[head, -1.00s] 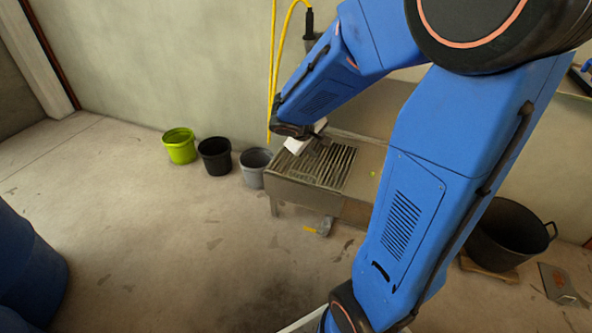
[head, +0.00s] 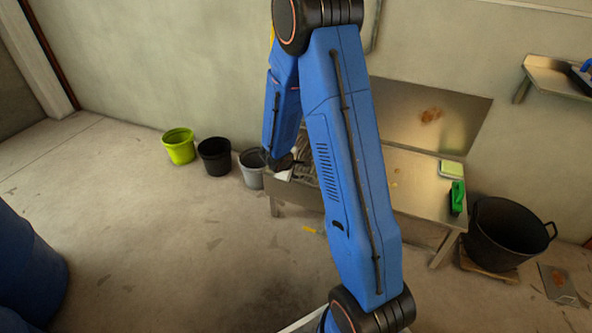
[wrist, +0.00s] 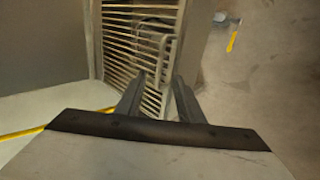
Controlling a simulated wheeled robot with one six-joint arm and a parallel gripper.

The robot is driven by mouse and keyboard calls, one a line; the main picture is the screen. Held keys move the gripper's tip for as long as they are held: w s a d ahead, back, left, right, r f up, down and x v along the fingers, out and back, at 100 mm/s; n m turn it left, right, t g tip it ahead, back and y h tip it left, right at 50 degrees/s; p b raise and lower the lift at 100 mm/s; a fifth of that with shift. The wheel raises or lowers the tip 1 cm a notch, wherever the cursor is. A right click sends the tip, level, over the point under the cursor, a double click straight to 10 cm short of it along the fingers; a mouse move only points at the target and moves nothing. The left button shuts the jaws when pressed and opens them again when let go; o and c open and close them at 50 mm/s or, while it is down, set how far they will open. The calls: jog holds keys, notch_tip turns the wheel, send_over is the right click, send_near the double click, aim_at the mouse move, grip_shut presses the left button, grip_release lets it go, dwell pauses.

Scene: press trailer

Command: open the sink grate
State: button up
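The sink grate (head: 308,168) is a set of metal slats at the left end of the steel sink bench. In the head view my arm hides most of it. In the wrist view the grate (wrist: 117,35) shows as pale parallel bars in a metal frame, with a rounded bar or pipe shape by its right side.
A green bucket (head: 179,146), a black bucket (head: 215,157) and a grey bucket (head: 251,168) stand left of the bench (head: 418,185). A green-handled item (head: 457,196) and a sponge (head: 451,170) lie at its right end. A large black tub (head: 508,232) stands right.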

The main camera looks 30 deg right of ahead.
jog(key=shift+x, duration=5.25)
jog(key=shift+c, duration=0.2)
jog(key=shift+w+d, duration=0.1)
jog(key=c, duration=0.8)
jog(key=shift+d, duration=0.25)
grip_shut()
